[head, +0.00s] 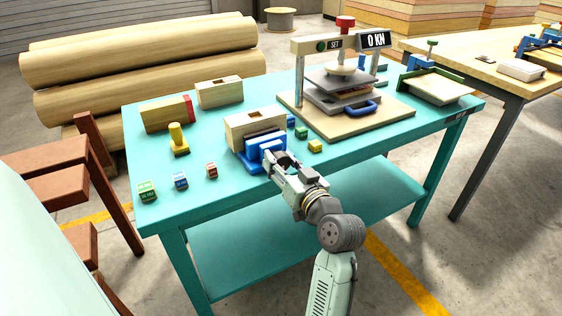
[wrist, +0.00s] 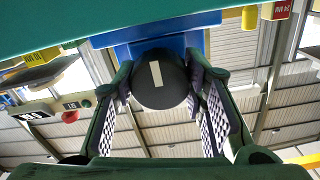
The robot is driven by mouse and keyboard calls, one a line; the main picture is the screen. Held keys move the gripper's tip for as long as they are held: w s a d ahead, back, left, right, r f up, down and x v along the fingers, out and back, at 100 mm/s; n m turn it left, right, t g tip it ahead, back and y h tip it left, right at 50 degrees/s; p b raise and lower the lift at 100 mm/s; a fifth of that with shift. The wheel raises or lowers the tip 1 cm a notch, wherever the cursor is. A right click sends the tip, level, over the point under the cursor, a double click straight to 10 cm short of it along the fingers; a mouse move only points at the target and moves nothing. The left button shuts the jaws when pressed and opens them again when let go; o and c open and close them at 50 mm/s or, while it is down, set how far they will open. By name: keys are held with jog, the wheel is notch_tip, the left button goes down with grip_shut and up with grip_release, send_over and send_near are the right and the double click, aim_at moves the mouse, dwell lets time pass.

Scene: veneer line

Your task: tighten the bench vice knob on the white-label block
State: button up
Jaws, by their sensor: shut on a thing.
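The bench vice (head: 252,161) is blue and stands near the front edge of the teal table. A pale wooden block (head: 240,135) with a slot in its top sits in it; I cannot make out its label. In the wrist view the vice's dark round knob (wrist: 163,94) with a pale stripe is in front of the blue vice body (wrist: 150,47). My gripper (wrist: 160,82) has its textured fingers on both sides of the knob and is shut on it. In the head view my gripper (head: 282,165) reaches the vice's front and largely hides the knob.
Small coloured cubes (head: 180,181) lie front left. A press (head: 345,85) reading 0 KN stands right, with a yellow cube (head: 315,146) nearby.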

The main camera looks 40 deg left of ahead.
jog(key=m+p, duration=0.2)
jog(key=m, duration=0.1)
jog(key=shift+r+m, duration=0.1)
jog(key=shift+m, duration=0.3)
jog(key=shift+m+p, duration=1.65)
jog(key=shift+m, duration=0.85)
jog(key=o, duration=1.2)
jog(key=shift+c, duration=0.2)
jog(key=v, duration=1.2)
